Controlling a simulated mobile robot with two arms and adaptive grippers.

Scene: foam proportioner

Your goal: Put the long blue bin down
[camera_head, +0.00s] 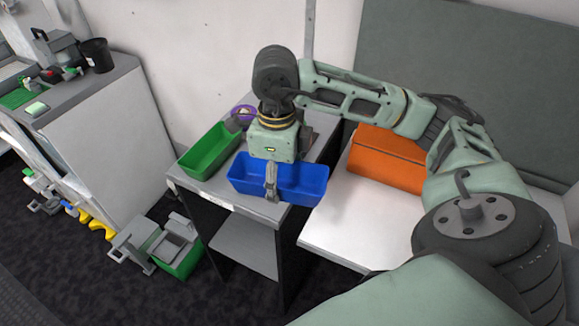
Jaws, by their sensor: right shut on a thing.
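The long blue bin (310,184) is at the front right of the small grey table (192,183). It looks upright, with its open side up. My right gripper (271,182) comes down over it from above and is shut on its near long wall, close to the middle. The wrist hides part of the bin's far wall and inside. I cannot tell whether the bin's base touches the tabletop or hangs slightly above it. My left gripper is not in view.
A green bin (209,152) stands left of the blue bin, with a purple round item (243,111) behind it. An orange box (387,158) sits on the lower white table (345,225) at right. Grey and green items (165,246) lie on the dark floor.

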